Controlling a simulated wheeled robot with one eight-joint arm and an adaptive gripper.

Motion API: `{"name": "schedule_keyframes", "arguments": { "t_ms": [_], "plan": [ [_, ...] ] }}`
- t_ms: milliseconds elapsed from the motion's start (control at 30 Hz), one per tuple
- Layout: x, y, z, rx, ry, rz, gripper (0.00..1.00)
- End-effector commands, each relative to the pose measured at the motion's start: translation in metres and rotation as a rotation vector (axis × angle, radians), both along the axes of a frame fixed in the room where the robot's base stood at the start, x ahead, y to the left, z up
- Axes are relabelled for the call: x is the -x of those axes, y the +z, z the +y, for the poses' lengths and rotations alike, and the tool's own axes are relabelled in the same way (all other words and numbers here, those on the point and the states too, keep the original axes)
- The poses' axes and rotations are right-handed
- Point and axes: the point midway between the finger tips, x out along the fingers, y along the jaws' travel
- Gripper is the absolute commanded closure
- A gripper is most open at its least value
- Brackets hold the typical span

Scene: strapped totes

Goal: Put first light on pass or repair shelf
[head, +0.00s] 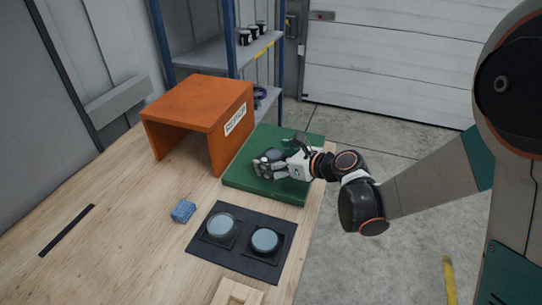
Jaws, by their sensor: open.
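Two round lights with pale grey-blue lenses, a left one (220,224) and a right one (264,240), sit in a black two-place holder (240,265) on the wooden table. An orange shelf (195,100) stands behind, with a white label that seems to read REPAIR. A green board (265,192) lies to its right at the table edge. My gripper (264,164) is open, low over the green board, with its fingers pointing left. A dark rounded shape (274,155) shows at the fingers; I cannot tell if it is a light on the board.
A blue sponge-like block (183,211) lies left of the holder. A pale wooden block (237,292) is at the near edge. A black strip (67,230) marks the left of the table (120,250), which is mostly clear. A blue rack (230,45) with cans stands behind.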

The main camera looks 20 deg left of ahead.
Motion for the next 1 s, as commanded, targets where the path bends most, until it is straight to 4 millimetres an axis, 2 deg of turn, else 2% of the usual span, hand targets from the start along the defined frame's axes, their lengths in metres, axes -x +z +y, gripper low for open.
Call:
{"name": "schedule_keyframes", "arguments": {
  "t_ms": [300, 500, 867, 1000],
  "plan": [
    [0.027, 0.028, -0.055, -0.001, -0.004, 0.001, 0.10],
    [0.040, 0.038, -0.079, 0.000, -0.003, 0.001, 0.10],
    [0.045, 0.041, -0.088, 0.002, 0.001, -0.002, 0.10],
    [0.048, 0.047, -0.096, 0.066, 0.017, -0.058, 0.10]
  ]
}}
